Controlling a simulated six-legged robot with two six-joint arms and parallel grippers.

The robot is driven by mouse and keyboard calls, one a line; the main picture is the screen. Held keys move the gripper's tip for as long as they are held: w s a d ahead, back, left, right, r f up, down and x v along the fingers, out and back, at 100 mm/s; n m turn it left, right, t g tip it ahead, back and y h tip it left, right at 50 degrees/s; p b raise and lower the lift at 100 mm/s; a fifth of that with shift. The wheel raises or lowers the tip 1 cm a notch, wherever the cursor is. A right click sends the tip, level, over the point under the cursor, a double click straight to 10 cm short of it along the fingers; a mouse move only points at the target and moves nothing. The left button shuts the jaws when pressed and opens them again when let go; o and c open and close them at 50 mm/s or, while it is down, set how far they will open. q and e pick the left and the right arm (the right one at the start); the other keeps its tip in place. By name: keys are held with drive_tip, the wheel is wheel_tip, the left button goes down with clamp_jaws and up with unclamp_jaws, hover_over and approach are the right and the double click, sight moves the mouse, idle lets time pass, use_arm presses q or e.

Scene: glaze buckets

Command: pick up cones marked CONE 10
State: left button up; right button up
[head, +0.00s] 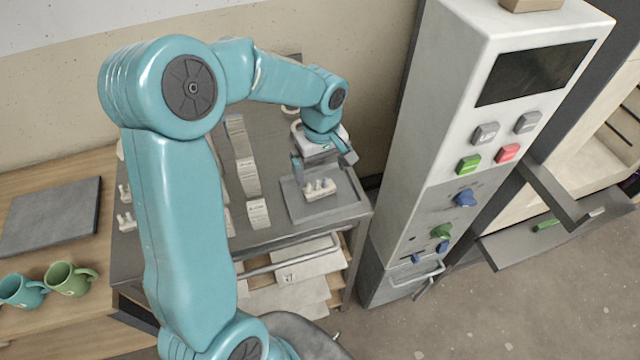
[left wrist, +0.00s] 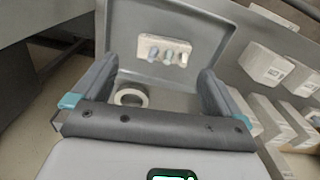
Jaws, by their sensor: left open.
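My left gripper (head: 322,162) is open and empty above a grey metal tray (head: 345,214) on the cart. A white block of small upright cones (head: 319,188) sits in the tray, just beyond the fingertips. In the left wrist view the cone block (left wrist: 164,50) lies ahead of the spread fingers (left wrist: 160,70), apart from them. White labelled boxes (head: 247,176) stand in a row left of the tray; their print is too small to read. More white cone sets (head: 125,221) stand at the cart's left side, partly behind my arm. My right gripper is not in view.
A white ring (left wrist: 131,97) lies between the fingers in the left wrist view. A tall grey control cabinet (head: 440,150) stands close right of the cart. Two mugs (head: 70,279) and a dark slab (head: 50,217) are on the wooden table at left.

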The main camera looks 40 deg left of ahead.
sight(319, 180)
use_arm(q)
drive_tip(key=shift+s+d+f, duration=0.15)
drive_tip(key=f, duration=0.2)
drive_tip(key=f+p, duration=0.1)
drive_tip(key=f, duration=0.2)
drive_tip(key=shift+s+a+p, duration=0.1)
drive_tip(key=shift+a+p, duration=0.1)
drive_tip(key=shift+p, duration=0.1)
drive_tip(key=shift+d+f, duration=0.1)
drive_tip(key=shift+s, duration=0.15)
drive_tip(key=c, duration=1)
